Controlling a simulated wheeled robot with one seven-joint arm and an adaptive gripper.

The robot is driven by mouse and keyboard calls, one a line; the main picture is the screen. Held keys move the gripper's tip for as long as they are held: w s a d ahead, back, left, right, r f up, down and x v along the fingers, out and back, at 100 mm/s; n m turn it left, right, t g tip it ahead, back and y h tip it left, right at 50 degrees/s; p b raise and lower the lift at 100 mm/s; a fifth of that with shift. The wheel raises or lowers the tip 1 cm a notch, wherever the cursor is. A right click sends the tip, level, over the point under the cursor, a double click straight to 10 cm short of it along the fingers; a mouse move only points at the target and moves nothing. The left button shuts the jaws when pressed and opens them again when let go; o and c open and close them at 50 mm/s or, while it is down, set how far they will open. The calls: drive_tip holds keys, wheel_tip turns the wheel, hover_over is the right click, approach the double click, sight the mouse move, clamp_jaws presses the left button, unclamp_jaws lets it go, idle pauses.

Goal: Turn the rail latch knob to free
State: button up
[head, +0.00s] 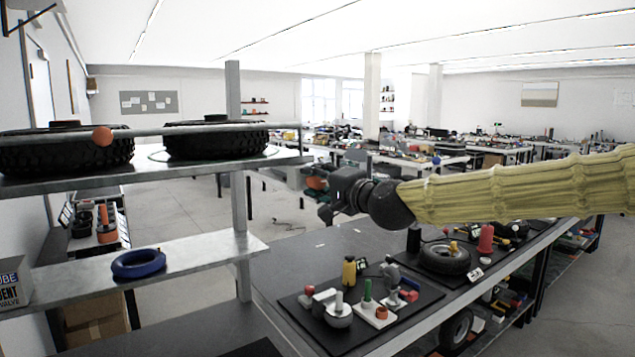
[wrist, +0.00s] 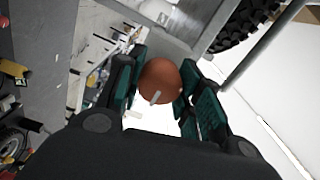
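An orange-brown round knob (wrist: 160,78) with a pale mark sits between the two fingers of my gripper (wrist: 160,88) in the wrist view. The fingers stand apart on either side of it, and I cannot tell whether they touch it. In the head view my gripper (head: 328,203) points left, just right of the shelf's end. A small orange-red thing (head: 315,183) shows by its tips. An orange ball-shaped knob (head: 103,136) sits on the rail (head: 215,128) in front of the tyres.
Two tyres (head: 215,141) rest on the upper metal shelf (head: 200,171), with a post (head: 238,201) below. A blue ring (head: 138,263) lies on the lower shelf. A black mat (head: 290,318) with several small parts lies on the bench below my arm.

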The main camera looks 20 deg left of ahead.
drive_tip(key=o, duration=0.4)
drive_tip(key=shift+w+d, duration=0.1)
drive_tip(key=v, duration=1.2)
